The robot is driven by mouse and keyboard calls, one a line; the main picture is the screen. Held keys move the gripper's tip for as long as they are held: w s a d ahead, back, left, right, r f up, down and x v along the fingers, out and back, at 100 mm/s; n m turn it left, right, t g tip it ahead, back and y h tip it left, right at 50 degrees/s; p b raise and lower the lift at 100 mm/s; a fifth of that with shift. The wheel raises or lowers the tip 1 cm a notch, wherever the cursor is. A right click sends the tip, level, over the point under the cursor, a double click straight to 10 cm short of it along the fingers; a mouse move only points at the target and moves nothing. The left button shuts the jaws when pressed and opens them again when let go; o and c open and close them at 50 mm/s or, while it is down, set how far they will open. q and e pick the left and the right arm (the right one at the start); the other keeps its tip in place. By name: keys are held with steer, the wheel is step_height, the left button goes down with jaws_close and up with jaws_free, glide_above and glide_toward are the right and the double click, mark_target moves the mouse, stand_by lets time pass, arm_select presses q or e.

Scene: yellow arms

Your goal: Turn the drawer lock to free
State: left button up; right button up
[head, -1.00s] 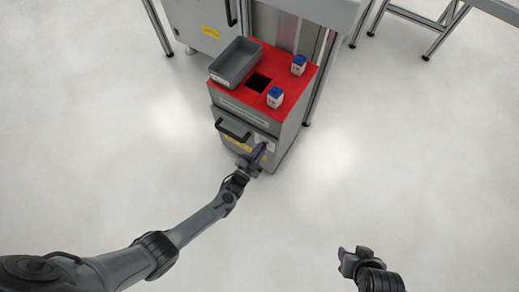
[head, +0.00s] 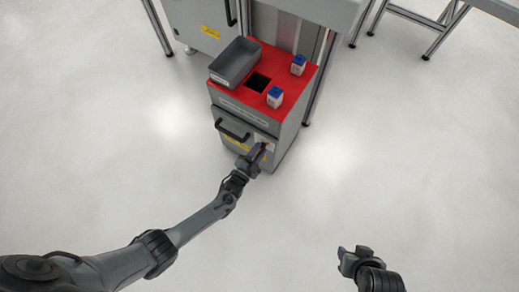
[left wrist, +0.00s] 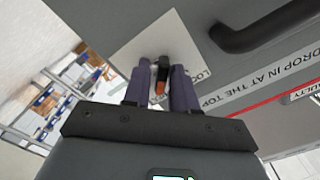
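The drawer lock's knob (left wrist: 160,76), dark with an orange end, stands on a white plate (left wrist: 140,50) on the grey cabinet front. My left gripper (left wrist: 160,85) has its two purple fingers on either side of the knob, close against it, and looks shut on it. The plate lies tilted in the left wrist view, and the right finger partly covers its lettering. In the head view my left gripper (head: 261,152) is at the cabinet's (head: 292,132) lower front and hides most of the lock. My right gripper (head: 352,251) hangs empty over the floor, its fingers apart.
A black drawer handle (head: 232,130) is just left of the lock and also shows in the left wrist view (left wrist: 265,30). The red cabinet top carries a grey tray (head: 236,62) and two blue-capped white containers (head: 275,97) (head: 298,65). The surrounding floor is clear.

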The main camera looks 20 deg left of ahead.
arm_select(q)
steer(key=shift+o, duration=0.8)
steer(key=shift+r, duration=0.2)
steer(key=shift+d, duration=0.1)
steer(key=s+a+p, duration=0.2)
steer(key=s+p, duration=0.2)
steer(key=s, duration=0.6)
steer(key=shift+s, duration=0.3)
